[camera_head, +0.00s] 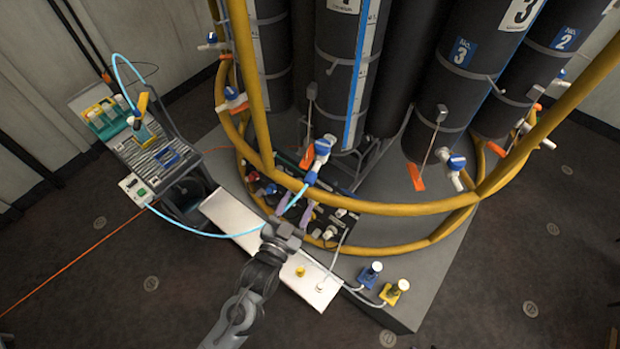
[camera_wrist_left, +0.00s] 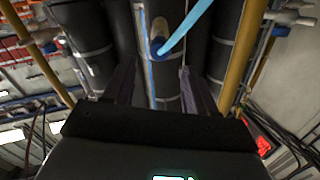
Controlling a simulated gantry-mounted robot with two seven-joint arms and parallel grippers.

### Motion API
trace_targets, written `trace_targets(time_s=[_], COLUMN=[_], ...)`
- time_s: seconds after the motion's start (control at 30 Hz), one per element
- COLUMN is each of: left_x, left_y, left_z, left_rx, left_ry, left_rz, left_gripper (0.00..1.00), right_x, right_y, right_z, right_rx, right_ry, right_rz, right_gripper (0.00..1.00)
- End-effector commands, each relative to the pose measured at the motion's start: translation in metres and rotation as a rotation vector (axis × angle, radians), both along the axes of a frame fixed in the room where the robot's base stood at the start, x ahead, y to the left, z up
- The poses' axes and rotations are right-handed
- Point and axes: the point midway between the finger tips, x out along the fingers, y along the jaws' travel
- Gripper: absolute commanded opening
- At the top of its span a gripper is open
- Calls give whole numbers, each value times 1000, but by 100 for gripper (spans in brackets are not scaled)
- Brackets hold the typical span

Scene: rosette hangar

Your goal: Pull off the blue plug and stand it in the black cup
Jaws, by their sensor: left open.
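The blue plug (camera_head: 321,150) sits on the front of a black cylinder at the centre, with a light-blue hose hanging from it. It also shows in the left wrist view (camera_wrist_left: 158,42), beyond and between my fingertips. My left gripper (camera_head: 295,208) is open and empty, its two purple-grey fingers pointing toward the cylinders. It is apart from the plug, below it in the head view. In the left wrist view the open fingers (camera_wrist_left: 158,85) stand at either side of the cylinder. My right gripper is not in view.
Yellow rails (camera_head: 405,208) curve around the cylinders. A white board (camera_head: 235,217) lies below, with a small yellow piece (camera_head: 300,271). A blue connector (camera_head: 371,268) and a yellow one (camera_head: 396,288) stand to its right. A cart (camera_head: 160,150) stands left; the hose crosses toward it.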

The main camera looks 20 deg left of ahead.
Motion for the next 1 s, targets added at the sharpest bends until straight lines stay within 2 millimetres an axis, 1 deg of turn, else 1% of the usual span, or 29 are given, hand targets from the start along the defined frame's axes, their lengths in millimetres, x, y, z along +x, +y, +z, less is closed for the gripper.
trace_targets(time_s=[0.03, 0.27, 0.33, 0.5, 0.7, 1.0], left_x=[6, 35, 43, 60, 71, 75], left_y=[0, -1, -2, -3, -3, -4], left_z=[-2, -3, 1, 1, 0, 0], left_rx=[-1, 1, 1, 0, 0, 0], left_ry=[-3, -3, -2, -1, -1, 0], left_rz=[0, 0, -1, -1, -1, -1], left_gripper=[56, 56, 56, 56, 56, 56], right_x=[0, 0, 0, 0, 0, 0], right_y=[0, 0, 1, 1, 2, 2], right_z=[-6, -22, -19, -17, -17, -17], right_rx=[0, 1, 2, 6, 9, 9], right_ry=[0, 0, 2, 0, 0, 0], right_rz=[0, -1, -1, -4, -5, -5], right_gripper=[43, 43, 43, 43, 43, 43])
